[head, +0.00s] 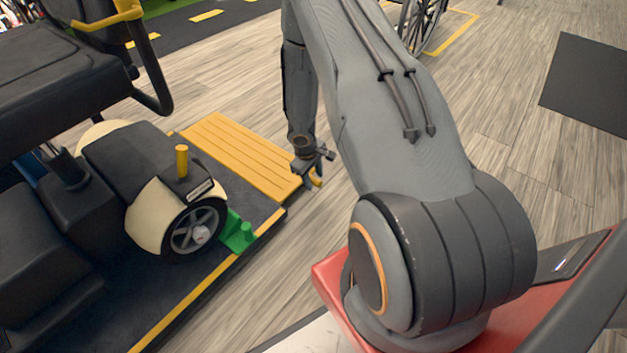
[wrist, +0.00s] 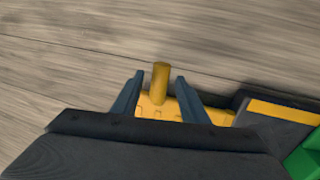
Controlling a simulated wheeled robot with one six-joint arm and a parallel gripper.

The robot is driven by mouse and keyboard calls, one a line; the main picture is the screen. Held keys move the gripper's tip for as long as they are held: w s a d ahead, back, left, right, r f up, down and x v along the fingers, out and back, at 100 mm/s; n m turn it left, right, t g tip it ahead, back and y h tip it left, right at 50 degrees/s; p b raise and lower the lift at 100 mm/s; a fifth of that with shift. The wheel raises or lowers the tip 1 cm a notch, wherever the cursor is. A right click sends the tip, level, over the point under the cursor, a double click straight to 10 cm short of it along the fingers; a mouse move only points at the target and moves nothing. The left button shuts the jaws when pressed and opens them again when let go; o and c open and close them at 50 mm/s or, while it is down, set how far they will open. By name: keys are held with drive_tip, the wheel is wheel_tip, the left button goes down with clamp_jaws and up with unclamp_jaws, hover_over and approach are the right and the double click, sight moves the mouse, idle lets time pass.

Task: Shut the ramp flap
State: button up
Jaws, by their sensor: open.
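The yellow ribbed ramp flap (head: 240,152) lies down, extending from the end of the dark platform (head: 262,222) out over the floor. A short yellow peg (wrist: 160,82) stands up at the flap's edge, seen in the wrist view. Part of the flap (wrist: 160,108) shows below it, the rest hidden behind my gripper's body. My gripper (wrist: 159,79) is open, with one finger on each side of the peg and visible space between. In the head view, my gripper (head: 318,168) is at the flap's right corner, and a bit of yellow shows by its tips.
A scooter with a cream-and-black wheel housing (head: 165,190) stands on the platform. A green wheel chock (head: 237,233) sits against its wheel. A yellow post (head: 182,161) rises from the housing. Wooden floor (head: 510,120) is clear beyond the flap; a dark mat (head: 590,84) lies at right.

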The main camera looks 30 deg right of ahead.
drive_tip(key=shift+f, duration=0.2)
clamp_jaws()
drive_tip(key=shift+d+r, duration=0.1)
drive_tip(key=shift+r, duration=0.1)
